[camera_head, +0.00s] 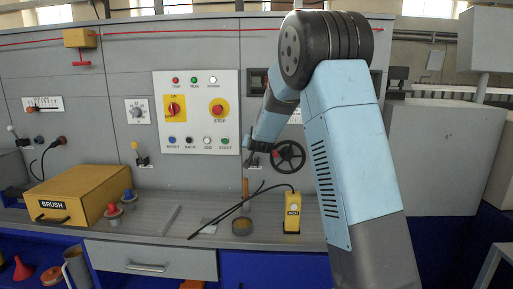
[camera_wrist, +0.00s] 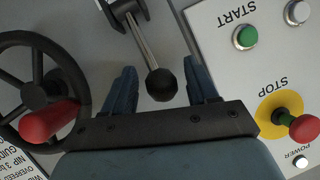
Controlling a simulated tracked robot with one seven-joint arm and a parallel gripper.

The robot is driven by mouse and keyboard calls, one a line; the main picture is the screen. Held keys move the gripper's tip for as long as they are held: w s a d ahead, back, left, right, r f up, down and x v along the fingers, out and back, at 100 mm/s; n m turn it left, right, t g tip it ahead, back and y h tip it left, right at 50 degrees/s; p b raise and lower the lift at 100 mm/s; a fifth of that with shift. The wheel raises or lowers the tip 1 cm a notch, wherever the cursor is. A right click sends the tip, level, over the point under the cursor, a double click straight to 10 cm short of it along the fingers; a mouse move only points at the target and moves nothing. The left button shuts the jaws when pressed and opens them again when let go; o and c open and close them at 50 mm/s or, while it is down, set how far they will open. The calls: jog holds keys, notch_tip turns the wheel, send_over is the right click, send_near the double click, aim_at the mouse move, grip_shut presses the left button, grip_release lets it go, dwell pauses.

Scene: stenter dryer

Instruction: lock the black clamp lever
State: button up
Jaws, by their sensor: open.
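The black clamp lever (camera_wrist: 161,85) shows in the wrist view as a metal rod with a black ball knob, running from a dark bracket at the top edge down between my fingers. My gripper (camera_wrist: 161,66) is open, with one blue finger on each side of the knob and a visible gap on both sides. I cannot tell whether the knob is at finger depth. In the head view my gripper (camera_head: 252,158) is small and dark against the panel, just left of the handwheel, and the lever cannot be told apart from it there.
A black handwheel (camera_wrist: 38,88) with a red knob (camera_wrist: 48,122) lies close left of my gripper in the wrist view. The button panel (camera_wrist: 262,75), with green start and red stop buttons, lies close right. Below, the bench (camera_head: 180,222) holds a yellow brush box (camera_head: 85,195) and a yellow pendant (camera_head: 292,213).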

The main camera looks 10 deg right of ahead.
jog(key=d+v, duration=0.1)
jog(key=v, duration=1.2)
jog(key=shift+s+a, duration=0.35)
jog(key=shift+a, duration=0.05)
jog(key=shift+r, duration=0.1)
jog(key=s+d+n+g, duration=0.2)
jog(key=s+g, duration=0.2)
jog(key=s, duration=1.6)
jog(key=s+d+n+g+y, duration=0.1)
jog(key=s+n+g, duration=0.1)
jog(key=s, duration=1.9)
jog(key=shift+s+d+g, duration=0.25)
jog(key=shift+d+g, duration=0.15)
jog(key=shift+g, duration=0.5)
jog(key=shift+r, duration=0.1)
